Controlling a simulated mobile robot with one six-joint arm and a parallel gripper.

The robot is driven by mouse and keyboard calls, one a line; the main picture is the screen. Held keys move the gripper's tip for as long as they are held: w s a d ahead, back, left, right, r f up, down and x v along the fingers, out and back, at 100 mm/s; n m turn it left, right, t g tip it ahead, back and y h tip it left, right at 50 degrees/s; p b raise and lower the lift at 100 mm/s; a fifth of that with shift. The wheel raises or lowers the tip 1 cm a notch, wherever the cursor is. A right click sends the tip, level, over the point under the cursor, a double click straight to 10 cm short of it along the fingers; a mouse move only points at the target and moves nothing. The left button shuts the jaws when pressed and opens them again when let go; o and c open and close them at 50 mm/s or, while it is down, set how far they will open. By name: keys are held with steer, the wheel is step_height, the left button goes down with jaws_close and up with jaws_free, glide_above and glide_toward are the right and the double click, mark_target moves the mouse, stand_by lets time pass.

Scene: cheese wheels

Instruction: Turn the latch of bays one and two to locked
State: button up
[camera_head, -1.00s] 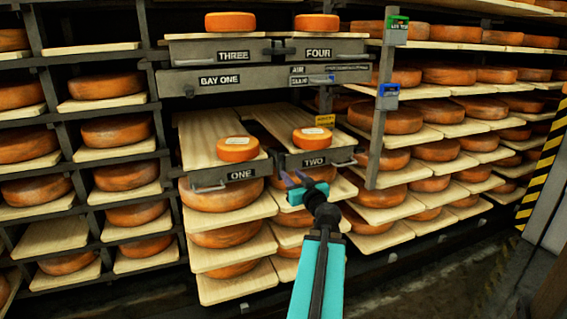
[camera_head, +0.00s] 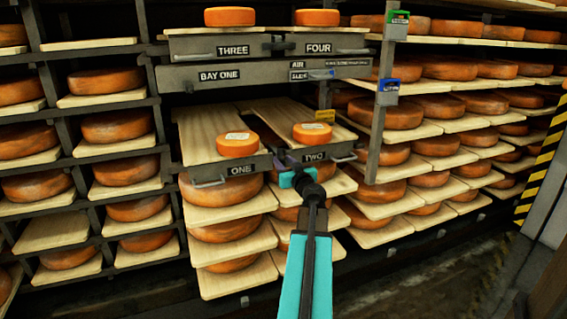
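Two wooden boards stand as bays, with dark front plates lettered ONE (camera_head: 240,170) and TWO (camera_head: 315,155). Each carries a small orange cheese wheel, one on bay one (camera_head: 237,145) and one on bay two (camera_head: 312,133). My gripper (camera_head: 281,161) is at the gap between the two front plates, its teal body just below and in front of bay two's left end. The latch of these bays is not clearly visible; my fingers and the dark plates cover that spot. I cannot tell whether my fingers touch or grip anything.
Above are trays THREE (camera_head: 231,51) and FOUR (camera_head: 318,48), with a dark latch (camera_head: 280,46) between them. Shelves of cheese flank both sides. A grey post (camera_head: 378,130) stands right of bay two.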

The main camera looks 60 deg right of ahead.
steer(key=shift+w+d, duration=0.15)
steer(key=shift+w, duration=0.05)
jaws_close()
